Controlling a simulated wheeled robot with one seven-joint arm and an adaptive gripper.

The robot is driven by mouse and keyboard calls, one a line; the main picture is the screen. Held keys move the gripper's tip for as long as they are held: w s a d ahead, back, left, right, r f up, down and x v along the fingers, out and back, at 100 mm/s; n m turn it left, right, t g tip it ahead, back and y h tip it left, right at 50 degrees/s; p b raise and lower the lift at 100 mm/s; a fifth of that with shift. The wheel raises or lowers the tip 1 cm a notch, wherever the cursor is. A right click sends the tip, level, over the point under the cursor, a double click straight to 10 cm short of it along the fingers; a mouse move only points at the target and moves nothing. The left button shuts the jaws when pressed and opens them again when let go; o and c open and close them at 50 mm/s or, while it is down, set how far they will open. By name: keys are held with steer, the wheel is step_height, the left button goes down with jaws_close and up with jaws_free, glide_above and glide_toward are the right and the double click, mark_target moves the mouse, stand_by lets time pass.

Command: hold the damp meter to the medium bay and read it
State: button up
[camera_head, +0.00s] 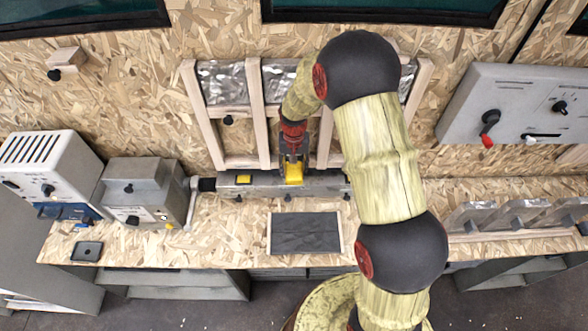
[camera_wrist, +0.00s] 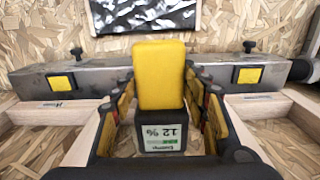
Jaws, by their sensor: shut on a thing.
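My gripper (camera_head: 292,158) is shut on the yellow damp meter (camera_head: 294,174), low in front of the wooden stud frame (camera_head: 257,95). In the wrist view the meter (camera_wrist: 160,75) stands between my fingers, its dark lower part facing the camera. Its small white display (camera_wrist: 162,133) is turned over in the picture and appears to show 12 %, with a green strip. The frame has several bays with silver foil (camera_head: 222,84) in their upper parts. I cannot tell which is the medium bay, nor whether the meter touches anything. My arm covers the frame's right part.
A grey metal bar (camera_head: 218,185) with yellow patches crosses the frame's foot. A dark mat (camera_head: 305,233) lies on the bench (camera_head: 200,245). Grey boxes (camera_head: 140,190) stand left, a control panel (camera_head: 515,105) hangs right, and grey wedge pieces (camera_head: 510,215) stand below it.

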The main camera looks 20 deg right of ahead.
steer(key=shift+w+r, duration=0.1)
steer(key=shift+w, duration=0.05)
steer(key=s+a, duration=0.3)
steer(key=s, duration=0.6)
steer(key=shift+s, duration=0.3)
stand_by(0.5)
